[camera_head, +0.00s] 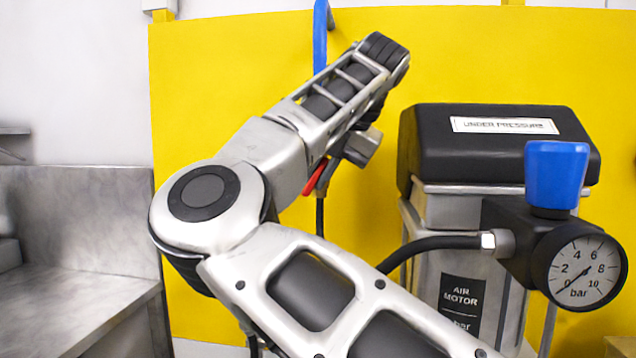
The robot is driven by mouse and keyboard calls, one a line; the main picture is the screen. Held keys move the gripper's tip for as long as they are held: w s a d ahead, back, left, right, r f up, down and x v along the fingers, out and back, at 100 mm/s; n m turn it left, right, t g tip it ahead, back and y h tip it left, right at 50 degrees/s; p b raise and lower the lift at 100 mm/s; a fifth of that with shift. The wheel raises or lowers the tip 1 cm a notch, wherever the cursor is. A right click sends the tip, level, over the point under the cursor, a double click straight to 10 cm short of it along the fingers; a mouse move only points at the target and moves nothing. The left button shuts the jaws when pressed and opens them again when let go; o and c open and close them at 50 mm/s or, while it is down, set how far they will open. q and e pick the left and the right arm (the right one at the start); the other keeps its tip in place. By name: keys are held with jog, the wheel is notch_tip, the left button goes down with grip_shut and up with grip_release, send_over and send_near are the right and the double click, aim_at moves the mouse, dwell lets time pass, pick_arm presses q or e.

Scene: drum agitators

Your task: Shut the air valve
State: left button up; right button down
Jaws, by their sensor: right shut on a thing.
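The air valve's red lever (315,178) shows just below my right forearm, slanting down to the left in front of the yellow panel. A blue pipe (320,35) comes down from above and a black hose (320,215) hangs below. The valve body between them is hidden behind my forearm. My right gripper (338,160) hangs below the wrist beside the lever's upper end. It is shut on the red lever, though its fingertips are mostly hidden. My left gripper is not in view.
A black-topped air motor (470,165) labelled "UNDER PRESSURE" stands at the right. It has a blue knob (556,175) and a pressure gauge (585,268) with its needle near 0. The yellow panel (220,80) is behind. A grey bench (75,305) is at the left.

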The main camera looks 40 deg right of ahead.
jog(key=shift+t+b, duration=0.3)
jog(key=shift+t, duration=0.1)
jog(key=c, duration=1.5)
grip_release()
jog(key=shift+o, duration=0.2)
